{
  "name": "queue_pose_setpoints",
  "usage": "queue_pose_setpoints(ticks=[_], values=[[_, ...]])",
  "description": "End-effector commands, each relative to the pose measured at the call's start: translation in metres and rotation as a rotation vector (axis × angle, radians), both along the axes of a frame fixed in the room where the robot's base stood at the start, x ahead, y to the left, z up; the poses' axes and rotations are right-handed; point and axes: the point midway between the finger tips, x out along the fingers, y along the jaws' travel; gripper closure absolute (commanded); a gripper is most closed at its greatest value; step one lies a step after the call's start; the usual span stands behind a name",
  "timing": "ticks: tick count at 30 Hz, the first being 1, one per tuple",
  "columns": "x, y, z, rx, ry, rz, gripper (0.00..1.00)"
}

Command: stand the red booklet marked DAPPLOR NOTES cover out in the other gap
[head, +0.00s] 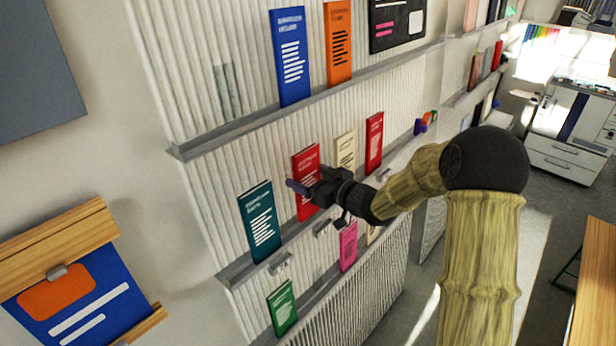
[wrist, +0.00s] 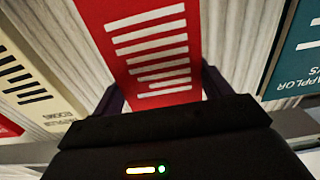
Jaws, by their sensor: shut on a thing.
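A red booklet (head: 306,168) with pale title text and white lines is upright, cover out, at the middle ledge (head: 235,271) of a ribbed display wall. My gripper (head: 312,184) is shut on it, one finger at each side edge. In the wrist view the red booklet (wrist: 160,60) shows between the fingers (wrist: 162,97). Its title is out of that view and too small to read in the head view. I cannot tell whether its foot touches the ledge. Another red booklet (head: 374,143) stands farther right on that tier. Bare wall shows between the green and pink booklets below.
A teal booklet (head: 260,222) stands close left of the held one, a cream booklet (head: 346,153) to its right. Blue (head: 291,58) and orange (head: 339,42) booklets stand above; green (head: 282,307) and pink (head: 348,246) ones below. Bare upper ledge (head: 200,146) lies left of blue.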

Motion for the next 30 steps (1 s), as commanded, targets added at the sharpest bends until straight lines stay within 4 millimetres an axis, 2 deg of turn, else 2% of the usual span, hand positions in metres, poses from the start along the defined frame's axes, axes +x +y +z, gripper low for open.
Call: queue_pose_setpoints(ticks=[6,19,30], values=[[0.0,-0.001,-0.009,0.001,-0.001,0.0,0.48],[-0.001,-0.001,-0.01,0.001,-0.001,0.0,0.48],[-0.001,-0.001,-0.02,0.001,-0.001,0.0,0.48]])
